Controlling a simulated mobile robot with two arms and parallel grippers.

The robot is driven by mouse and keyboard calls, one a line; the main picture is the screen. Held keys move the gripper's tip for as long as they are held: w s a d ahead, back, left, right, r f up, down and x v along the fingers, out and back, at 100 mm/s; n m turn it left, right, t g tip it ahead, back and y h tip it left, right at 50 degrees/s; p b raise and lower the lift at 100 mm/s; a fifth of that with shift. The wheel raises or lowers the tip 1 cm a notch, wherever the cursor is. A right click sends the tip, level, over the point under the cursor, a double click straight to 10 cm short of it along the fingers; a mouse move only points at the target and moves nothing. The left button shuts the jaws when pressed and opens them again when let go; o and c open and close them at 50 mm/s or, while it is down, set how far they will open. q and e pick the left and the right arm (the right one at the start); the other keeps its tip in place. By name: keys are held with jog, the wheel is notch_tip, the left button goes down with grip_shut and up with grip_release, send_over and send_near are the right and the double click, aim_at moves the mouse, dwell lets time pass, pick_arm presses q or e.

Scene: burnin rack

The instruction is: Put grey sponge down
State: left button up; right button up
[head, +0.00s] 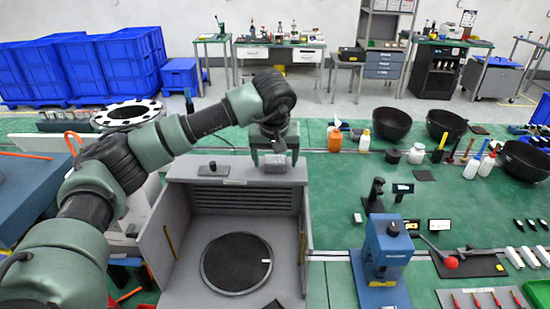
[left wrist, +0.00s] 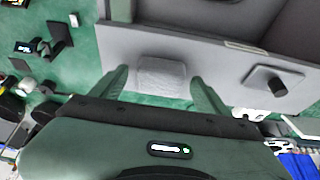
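The grey sponge (head: 275,164) is a small light block on the top ledge of the grey rack box (head: 215,172). It also shows in the left wrist view (left wrist: 161,75), lying on the grey ledge surface. My left gripper (head: 274,158) points down over the sponge. In the left wrist view, its two green fingers (left wrist: 160,80) stand apart on either side of the sponge, with a gap visible on both sides. My right gripper is in neither view.
A black knob (head: 213,167) stands on the ledge left of the sponge. The box has a round dark plate (head: 236,264) inside and side walls. A blue press (head: 388,255) stands to the right. Bottles and black bowls (head: 391,124) sit behind on the green table.

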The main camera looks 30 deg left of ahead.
pick_arm(q)
jog(key=shift+f, duration=0.1)
jog(key=b+v, duration=0.1)
jog(key=v, duration=0.1)
jog(key=b+v, duration=0.1)
jog(key=v, duration=0.1)
jog(key=b+v, duration=0.1)
jog(key=v, duration=0.1)
jog(key=shift+s+a+r+b, duration=0.1)
jog(key=shift+a+r+b, duration=0.2)
jog(key=shift+a+r, duration=0.05)
jog(key=shift+s+d+r, duration=0.1)
jog(key=shift+s+r, duration=0.15)
jog(key=shift+r, duration=0.35)
jog(key=shift+f, duration=0.1)
